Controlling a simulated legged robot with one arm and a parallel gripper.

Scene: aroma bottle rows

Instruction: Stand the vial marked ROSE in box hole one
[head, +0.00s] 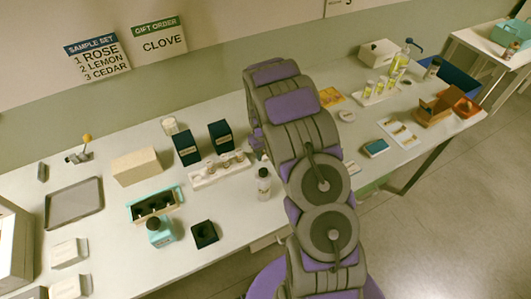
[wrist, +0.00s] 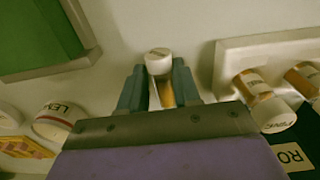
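In the wrist view my gripper (wrist: 160,88) has its two fingers closed on either side of a small vial (wrist: 159,64) with a white cap and amber body. The marking on its cap is too small to read. In the head view my arm hides the gripper and this vial. A white rack (head: 195,183) holds several vials left of my arm; it also shows at the right of the wrist view (wrist: 226,62), with amber vials in it. A teal open box (head: 133,214) with dark round spots inside stands further left. Which box has hole one I cannot tell for sure.
Two dark boxes (head: 187,147) (head: 220,135) stand behind the rack. A white bottle (head: 264,186), a teal bottle (head: 160,234) and a black block (head: 204,234) stand near the front. A wall sign (head: 97,59) lists 1 ROSE, 2 LEMON, 3 CEDAR. A grey tray (head: 74,203) lies left.

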